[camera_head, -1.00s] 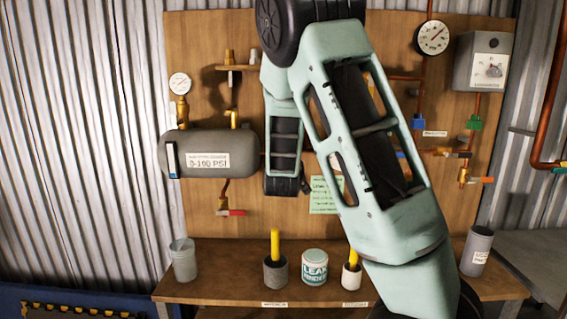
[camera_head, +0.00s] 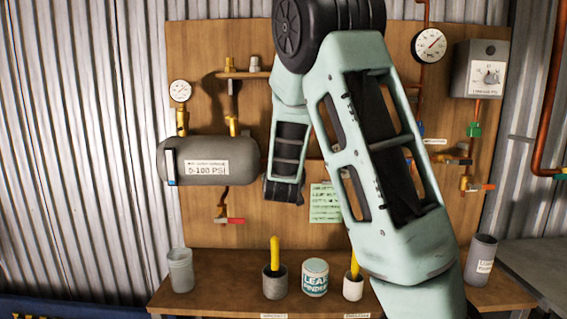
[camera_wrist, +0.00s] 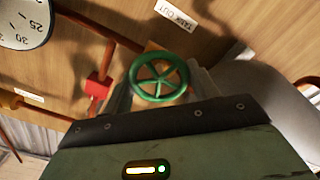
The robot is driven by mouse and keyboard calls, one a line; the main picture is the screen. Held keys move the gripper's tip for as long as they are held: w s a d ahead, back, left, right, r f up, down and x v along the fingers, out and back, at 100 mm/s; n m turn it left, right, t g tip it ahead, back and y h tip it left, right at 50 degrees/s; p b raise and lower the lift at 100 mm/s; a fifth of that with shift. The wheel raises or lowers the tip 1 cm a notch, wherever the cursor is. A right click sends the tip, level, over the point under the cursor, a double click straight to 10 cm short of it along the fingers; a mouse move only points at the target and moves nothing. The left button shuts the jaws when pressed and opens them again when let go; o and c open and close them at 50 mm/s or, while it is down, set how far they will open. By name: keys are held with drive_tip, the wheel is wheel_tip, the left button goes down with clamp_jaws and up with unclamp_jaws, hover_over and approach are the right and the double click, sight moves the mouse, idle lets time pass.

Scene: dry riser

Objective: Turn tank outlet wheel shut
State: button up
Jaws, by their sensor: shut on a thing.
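The green tank outlet wheel (camera_wrist: 159,79) shows in the wrist view, with round rim and spokes, in front of the wooden board. A white label reading TANK OUT (camera_wrist: 176,16) is on the board above it. My gripper (camera_wrist: 160,88) has its grey fingers on either side of the wheel and is shut on it. The exact contact at the rim is partly hidden by the gripper body. In the head view my arm covers the wheel and gripper. The grey tank (camera_head: 240,151) is on the left of the board in the head view.
A red block on a copper pipe (camera_wrist: 98,88) is just left of the wheel in the wrist view, and a gauge (camera_wrist: 25,20) is at upper left.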

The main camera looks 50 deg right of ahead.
drive_tip(key=o, duration=1)
drive_tip(key=shift+c, duration=0.2)
drive_tip(key=b+v, duration=0.9)
drive_tip(key=v, duration=0.8)
drive_tip(key=shift+a+b, duration=0.25)
drive_tip(key=shift+b, duration=0.1)
drive_tip(key=shift+s, duration=0.1)
